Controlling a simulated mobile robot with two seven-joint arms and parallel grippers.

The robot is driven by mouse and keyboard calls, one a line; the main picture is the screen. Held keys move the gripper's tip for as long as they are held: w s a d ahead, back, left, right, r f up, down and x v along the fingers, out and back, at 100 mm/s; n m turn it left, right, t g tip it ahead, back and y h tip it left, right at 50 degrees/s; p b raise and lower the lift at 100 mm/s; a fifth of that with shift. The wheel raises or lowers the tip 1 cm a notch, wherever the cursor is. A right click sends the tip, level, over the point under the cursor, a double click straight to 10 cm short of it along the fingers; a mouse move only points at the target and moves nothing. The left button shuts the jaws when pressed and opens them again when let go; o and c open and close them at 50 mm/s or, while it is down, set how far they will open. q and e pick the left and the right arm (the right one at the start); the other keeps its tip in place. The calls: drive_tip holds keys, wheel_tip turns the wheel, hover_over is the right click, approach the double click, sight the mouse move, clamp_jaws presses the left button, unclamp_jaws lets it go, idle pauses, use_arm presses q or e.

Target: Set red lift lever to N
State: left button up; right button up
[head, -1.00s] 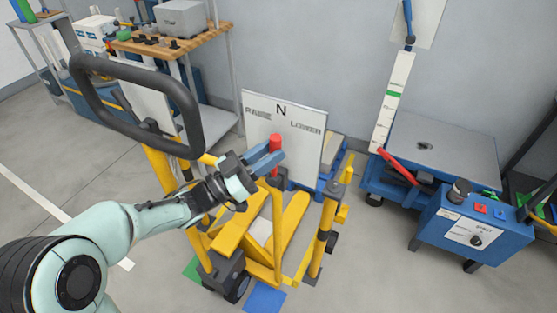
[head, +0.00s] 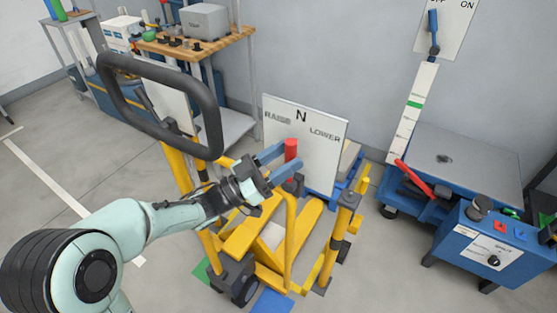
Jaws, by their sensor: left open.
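The red lift lever (head: 291,149) stands on the yellow pallet truck (head: 243,238), in front of a white plate (head: 320,155) marked RAISE, N and LOWER. From this view its red grip shows just below and left of the N, between RAISE and LOWER; its exact setting is hard to tell. My left gripper (head: 286,162) comes in from the left with its blue fingers apart. One finger reaches up to the grip's left side and the other passes below it. I cannot tell whether they touch it. My right gripper is not in view.
The truck's dark handle loop (head: 160,105) rises left of the lever, near my left arm. A blue lift table (head: 460,165) with a red pedal (head: 414,178) and a blue control box (head: 487,245) stand to the right. A wooden workbench (head: 196,45) is behind.

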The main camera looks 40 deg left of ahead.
use_arm(q)
drive_tip(key=v, duration=1.3)
drive_tip(key=shift+s, duration=0.2)
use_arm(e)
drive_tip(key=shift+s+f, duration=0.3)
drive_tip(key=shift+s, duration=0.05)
use_arm(q)
drive_tip(key=shift+f, duration=0.15)
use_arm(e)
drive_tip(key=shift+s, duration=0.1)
